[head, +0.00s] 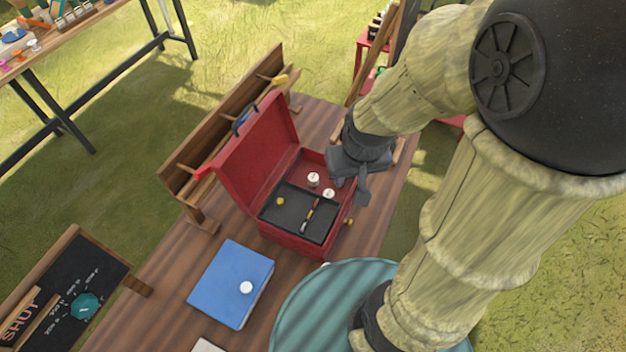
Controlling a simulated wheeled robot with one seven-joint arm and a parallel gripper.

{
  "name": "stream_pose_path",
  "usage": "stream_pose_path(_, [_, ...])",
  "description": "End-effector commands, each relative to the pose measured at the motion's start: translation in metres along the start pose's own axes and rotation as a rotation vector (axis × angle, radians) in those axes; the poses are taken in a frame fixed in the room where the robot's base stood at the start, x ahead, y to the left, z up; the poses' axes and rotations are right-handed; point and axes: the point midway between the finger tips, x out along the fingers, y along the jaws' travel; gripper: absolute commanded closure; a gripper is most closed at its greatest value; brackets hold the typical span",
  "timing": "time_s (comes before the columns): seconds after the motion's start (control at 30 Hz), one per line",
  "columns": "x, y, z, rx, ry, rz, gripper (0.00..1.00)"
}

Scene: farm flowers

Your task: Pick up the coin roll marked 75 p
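Small white rolls that may be coin rolls show in the head view. One roll (313,179) and a second roll (328,194) are inside the open red box (290,235), towards its back right. A third white round thing (246,287) sits on the blue book (225,277). Any marks on them are too small to read, so I cannot tell which says 75 p. My gripper (350,190) hangs over the right side of the red box, just right of the two rolls. It looks apart from them. Its fingertips are too small and dark to judge their opening.
The box's lid (250,150) stands open at the left. A black tray (285,212) in the box holds small items. A wooden rack (200,160) stands behind the lid. A round teal surface (310,305) and a chalkboard (85,280) are nearer. Bare wood (160,290) shows left of the book.

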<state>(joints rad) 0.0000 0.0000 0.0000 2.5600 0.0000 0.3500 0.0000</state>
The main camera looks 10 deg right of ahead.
Motion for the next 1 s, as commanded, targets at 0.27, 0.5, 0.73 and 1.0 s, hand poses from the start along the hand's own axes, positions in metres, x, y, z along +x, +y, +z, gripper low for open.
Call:
stream_pose_path(0.27, [0.000, 0.000, 0.000, 0.000, 0.000, 0.000, 0.69])
stream_pose_path(0.5, [0.003, 0.003, -0.003, -0.004, 0.008, 0.006, 0.46])
stream_pose_path(0.73, [0.036, 0.044, -0.038, -0.094, 0.132, 0.080, 0.44])
stream_pose_path(1.0, [0.088, 0.096, -0.094, -0.322, 0.366, 0.108, 0.44])
